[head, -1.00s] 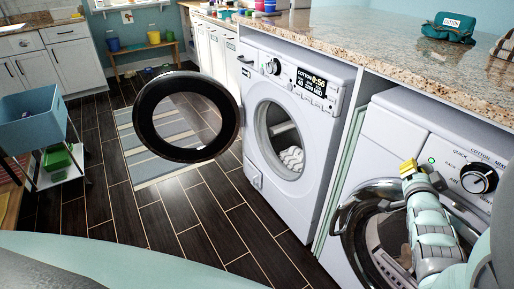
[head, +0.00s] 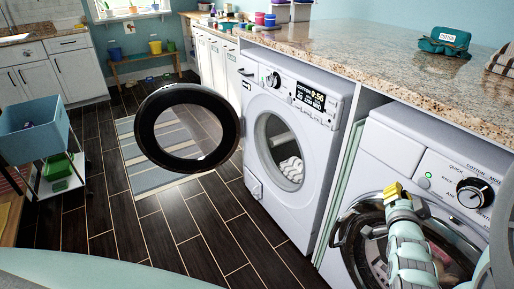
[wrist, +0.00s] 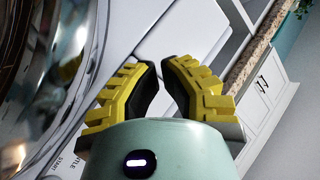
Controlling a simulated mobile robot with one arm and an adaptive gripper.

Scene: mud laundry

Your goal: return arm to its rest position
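My gripper (head: 394,190) shows at the lower right of the head view, in front of the right washer, by the upper part of its round door. In the wrist view its two yellow fingers with black pads (wrist: 159,70) lean toward each other. A narrow gap shows between the tips, with nothing held in it. My pale green arm comes in from the lower right of the head view and hides part of the right washer (head: 400,148).
The left washer (head: 315,170) has its round door (head: 147,125) swung wide open over the floor, with striped cloth inside. A granite counter (head: 375,60) runs above both machines. A blue bin (head: 30,130) on a cart stands at left.

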